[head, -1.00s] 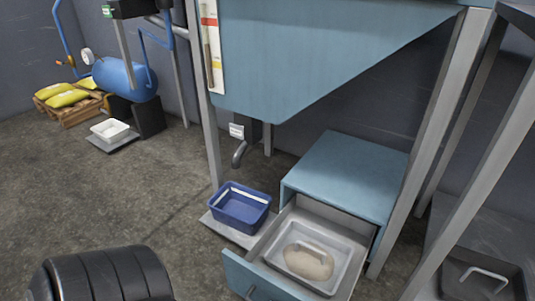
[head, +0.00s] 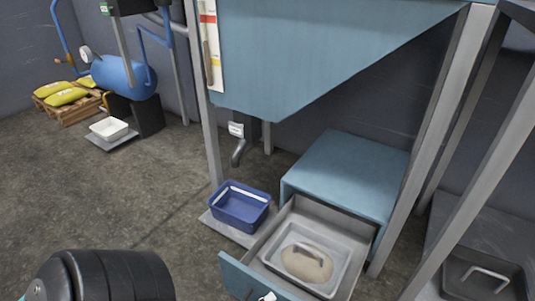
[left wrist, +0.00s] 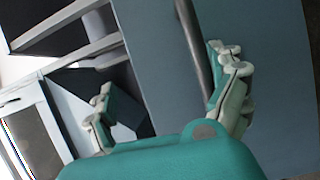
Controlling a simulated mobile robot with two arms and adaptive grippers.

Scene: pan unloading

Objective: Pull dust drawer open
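The dust drawer (head: 240,276) is pulled out of the blue cabinet (head: 345,170). Inside it sits a grey pan (head: 337,270) with a bail handle and a heap of pale dust (head: 305,264). My left gripper (left wrist: 162,72) has its two fingers wide apart in the left wrist view. A dark grey bar, seemingly the drawer handle (left wrist: 192,42), runs beside its right finger against the blue-grey front (left wrist: 165,60). In the head view only a small pale fingertip shows at the bottom edge by the drawer front. My right gripper is not in view.
A blue bin (head: 240,207) stands on a plate left of the drawer, under a spout (head: 238,152). Metal frame legs (head: 425,145) rise to the right. A dark tray (head: 484,277) lies at the lower right. Open floor (head: 120,195) is at the left.

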